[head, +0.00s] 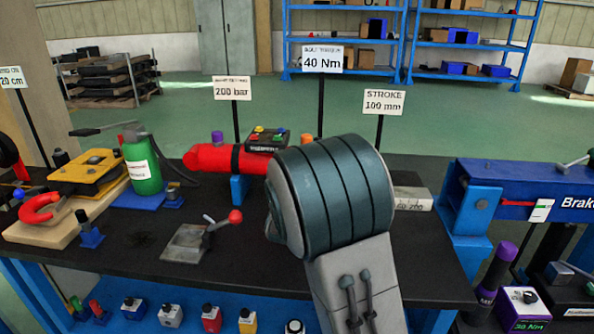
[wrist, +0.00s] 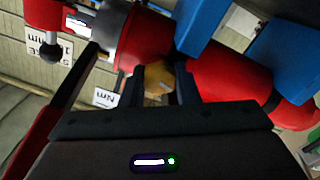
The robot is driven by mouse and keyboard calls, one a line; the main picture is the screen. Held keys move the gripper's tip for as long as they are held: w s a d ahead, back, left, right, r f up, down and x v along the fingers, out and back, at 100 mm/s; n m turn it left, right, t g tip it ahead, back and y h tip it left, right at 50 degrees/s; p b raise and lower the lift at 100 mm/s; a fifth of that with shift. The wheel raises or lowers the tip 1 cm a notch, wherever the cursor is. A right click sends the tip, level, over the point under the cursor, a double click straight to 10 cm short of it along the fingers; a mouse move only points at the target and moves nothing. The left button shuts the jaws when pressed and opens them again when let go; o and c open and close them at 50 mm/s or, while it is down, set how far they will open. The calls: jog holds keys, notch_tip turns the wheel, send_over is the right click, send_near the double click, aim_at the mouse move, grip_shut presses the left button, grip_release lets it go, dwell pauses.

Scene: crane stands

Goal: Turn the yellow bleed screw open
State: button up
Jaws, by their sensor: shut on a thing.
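The yellow bleed screw (wrist: 157,75) shows in the wrist view as a yellow, faceted head against the side of a red cylinder (wrist: 238,92). My gripper (wrist: 158,84) has a dark finger on each side of the screw and is shut on it. The screw's thread and its seat are hidden. In the head view, the red cylinder (head: 208,158) lies across a blue stand on the black bench. My arm covers its right part there, and neither my gripper nor the screw can be seen in that view.
A control box (head: 268,139) with coloured buttons is behind the cylinder. A red-knobbed lever (head: 235,217) stands in front on the bench (head: 130,240). A green bottle (head: 141,165) is at left, a blue beam (head: 520,200) at right. Blue supports (wrist: 203,25) are close in the wrist view.

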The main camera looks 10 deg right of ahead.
jog(key=n+p, duration=0.2)
jog(key=n, duration=0.2)
jog(key=shift+n, duration=0.4)
jog(key=shift+f+p, duration=0.1)
jog(key=shift+p, duration=0.2)
jog(key=o, duration=1)
jog(key=shift+s, duration=0.1)
jog(key=shift+a+f, duration=0.1)
